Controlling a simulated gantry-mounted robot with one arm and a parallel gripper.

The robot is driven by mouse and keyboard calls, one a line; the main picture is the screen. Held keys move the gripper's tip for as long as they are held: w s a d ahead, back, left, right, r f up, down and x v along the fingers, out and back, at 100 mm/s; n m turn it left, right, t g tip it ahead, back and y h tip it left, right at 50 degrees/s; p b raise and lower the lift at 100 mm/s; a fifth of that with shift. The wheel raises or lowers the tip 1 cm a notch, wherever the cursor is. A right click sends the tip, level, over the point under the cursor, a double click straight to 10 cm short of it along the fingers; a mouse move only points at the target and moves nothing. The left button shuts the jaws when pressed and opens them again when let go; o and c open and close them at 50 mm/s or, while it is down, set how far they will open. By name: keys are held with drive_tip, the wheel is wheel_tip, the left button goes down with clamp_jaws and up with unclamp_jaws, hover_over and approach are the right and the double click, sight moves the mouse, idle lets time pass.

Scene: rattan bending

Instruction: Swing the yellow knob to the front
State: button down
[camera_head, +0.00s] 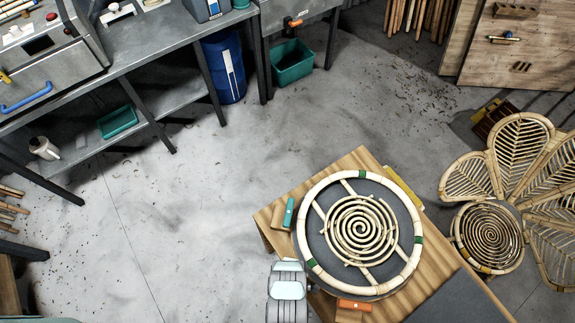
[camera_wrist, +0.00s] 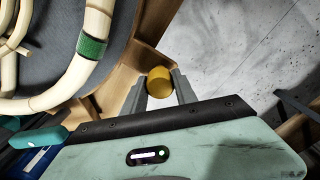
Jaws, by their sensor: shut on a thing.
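The yellow knob (camera_wrist: 159,80) is a rounded piece beside a wooden edge in the wrist view. My gripper (camera_wrist: 160,88) is shut on it, with one grey finger on each side. In the head view my grey and white arm end stands at the front left edge of the wooden table (camera_head: 350,163). The knob and fingertips cannot be made out there. The table bears a round dark form with a rattan ring (camera_head: 331,187) around a rattan spiral (camera_head: 362,230). The ring with a green wrap (camera_wrist: 92,47) shows in the wrist view.
A teal lever (camera_head: 289,213) and an orange lever (camera_head: 355,305) sit around the ring. A yellow piece (camera_head: 418,200) is at its right. A petal-backed rattan chair (camera_head: 487,238) stands right of the table. Open floor (camera_head: 180,220) lies to the left.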

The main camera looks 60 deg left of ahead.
drive_tip(key=shift+d+f, duration=0.1)
drive_tip(key=shift+f, duration=0.05)
drive_tip(key=c, duration=1)
unclamp_jaws()
drive_tip(key=shift+o, duration=0.2)
wheel_tip(320, 180, up, 11)
drive_tip(key=p, duration=0.2)
